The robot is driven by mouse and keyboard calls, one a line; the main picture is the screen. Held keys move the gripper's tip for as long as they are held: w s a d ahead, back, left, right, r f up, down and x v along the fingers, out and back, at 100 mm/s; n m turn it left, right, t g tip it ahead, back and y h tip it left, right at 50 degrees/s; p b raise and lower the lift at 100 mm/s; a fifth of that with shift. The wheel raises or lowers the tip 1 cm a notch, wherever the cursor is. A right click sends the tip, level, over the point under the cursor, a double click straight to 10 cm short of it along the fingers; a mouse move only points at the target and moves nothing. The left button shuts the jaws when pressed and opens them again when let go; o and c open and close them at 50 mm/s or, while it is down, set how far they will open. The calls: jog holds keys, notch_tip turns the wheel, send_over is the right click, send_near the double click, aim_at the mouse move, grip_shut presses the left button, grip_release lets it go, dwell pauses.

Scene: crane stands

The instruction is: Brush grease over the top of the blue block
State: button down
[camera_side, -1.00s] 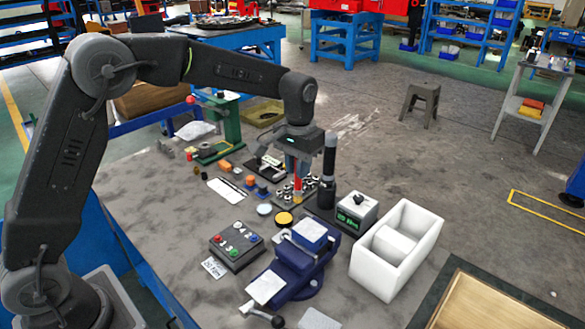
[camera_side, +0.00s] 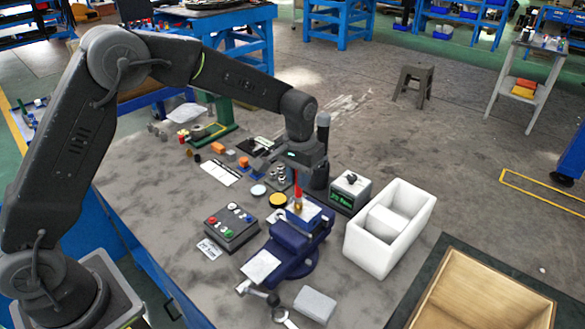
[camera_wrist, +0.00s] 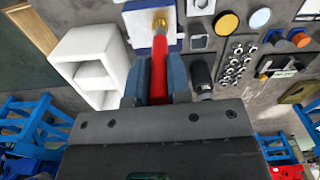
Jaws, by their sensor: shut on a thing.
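My gripper (camera_side: 299,172) is shut on the red handle of a brush (camera_side: 298,190) and points it downward. In the wrist view the brush (camera_wrist: 159,66) runs between the two fingers (camera_wrist: 161,80) to a gold ferrule. The blue block (camera_side: 313,218) sits at the top of the dark blue vise (camera_side: 290,252), and its top looks pale. In the wrist view the block (camera_wrist: 138,38) lies under the brush end. The brush tip is at or just above the block's top; I cannot tell whether it touches. A yellow round tin (camera_side: 278,200) stands behind the vise.
A white divided box (camera_side: 392,235) and a small display unit (camera_side: 350,192) stand right of the vise. A button box (camera_side: 231,227) lies to the left. A wooden tray (camera_side: 480,290) is at the lower right.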

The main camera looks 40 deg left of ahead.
jog(key=d, duration=0.5)
jog(key=shift+w+a, duration=0.65)
jog(key=shift+a, duration=3.1)
notch_tip(320, 180, up, 8)
